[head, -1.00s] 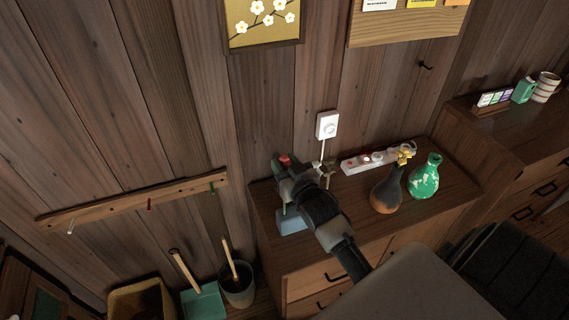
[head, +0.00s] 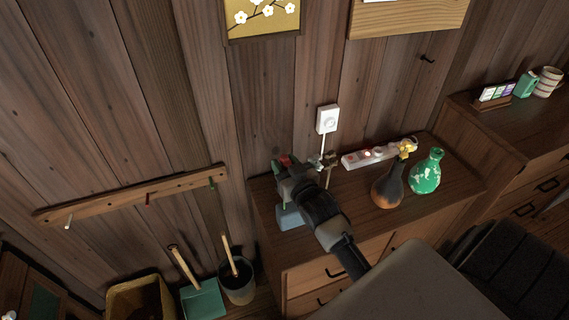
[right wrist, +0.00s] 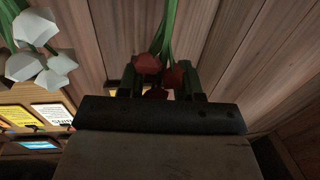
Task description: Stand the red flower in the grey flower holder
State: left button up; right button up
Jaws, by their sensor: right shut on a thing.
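The red flower (head: 286,160) shows as a small red patch at my right gripper (head: 283,168) in the head view. In the right wrist view, red blooms (right wrist: 147,63) with green stems sit between the fingers of my right gripper (right wrist: 158,82), which is shut on the flower. A blue-grey block (head: 290,217), apparently the grey flower holder, stands on the cabinet's left end below the gripper. The gripper and arm partly hide it. I cannot tell whether the stem touches the holder. My left gripper is not in view.
On the cabinet (head: 445,206) stand a dark orange vase (head: 388,190), a green vase (head: 426,172) and a power strip (head: 362,158). A wall outlet (head: 327,119) is behind. White flowers (right wrist: 40,60) show in the right wrist view. A peg rail (head: 135,193) is left.

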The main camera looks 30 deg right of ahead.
jog(key=shift+f+b, duration=0.9)
jog(key=shift+f, duration=0.55)
jog(key=o, duration=1)
jog(key=s, duration=0.3)
jog(key=s+b, duration=0.1)
jog(key=s, duration=0.3)
jog(key=s+a+b, duration=0.1)
jog(key=s, duration=0.2)
jog(key=shift+s, duration=0.4)
